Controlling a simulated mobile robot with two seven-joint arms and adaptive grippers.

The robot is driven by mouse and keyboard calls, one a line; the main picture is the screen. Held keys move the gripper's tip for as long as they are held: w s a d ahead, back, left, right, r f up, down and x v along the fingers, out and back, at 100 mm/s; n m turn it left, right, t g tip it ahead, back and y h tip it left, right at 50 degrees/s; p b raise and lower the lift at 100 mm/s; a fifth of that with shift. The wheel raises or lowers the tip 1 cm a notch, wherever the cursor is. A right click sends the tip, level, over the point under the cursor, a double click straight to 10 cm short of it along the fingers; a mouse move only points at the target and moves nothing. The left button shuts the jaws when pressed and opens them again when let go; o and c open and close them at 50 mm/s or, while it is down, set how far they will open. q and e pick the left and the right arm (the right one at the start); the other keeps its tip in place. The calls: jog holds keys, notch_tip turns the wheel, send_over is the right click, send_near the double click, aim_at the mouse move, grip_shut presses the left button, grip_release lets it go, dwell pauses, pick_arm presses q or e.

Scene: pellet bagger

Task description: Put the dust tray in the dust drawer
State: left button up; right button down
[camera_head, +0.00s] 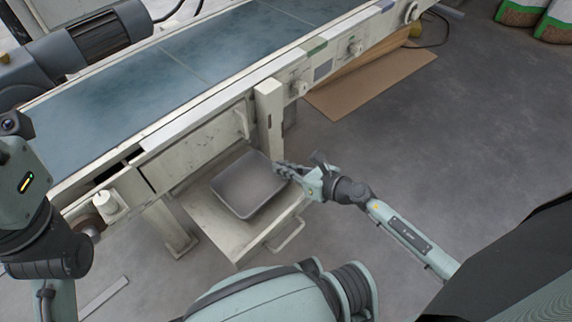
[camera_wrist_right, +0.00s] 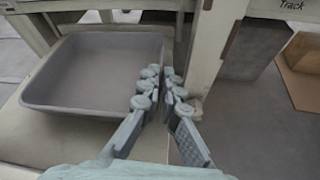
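The dust tray (camera_head: 248,186) is a shallow grey open box, seemingly empty, over the pulled-out pale dust drawer (camera_head: 235,240) under the conveyor. I cannot tell whether it rests on the drawer or hangs just above it. My right gripper (camera_head: 280,170) is at the tray's right edge. In the right wrist view its fingers (camera_wrist_right: 163,85) are close together with the rim of the tray (camera_wrist_right: 85,95) between them; the contact is partly hidden. My left arm shows at the left edge of the head view, but its fingers are out of view.
A cream conveyor leg (camera_head: 269,120) stands right behind the tray and right gripper. The drawer's handle (camera_head: 287,234) sticks out in front. A cardboard sheet (camera_head: 370,85) lies on the floor to the right. The grey floor (camera_head: 450,150) at right is clear.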

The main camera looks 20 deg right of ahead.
jog(key=c, duration=2.2)
grip_release()
jog(key=shift+f, duration=0.2)
jog(key=o, duration=0.5)
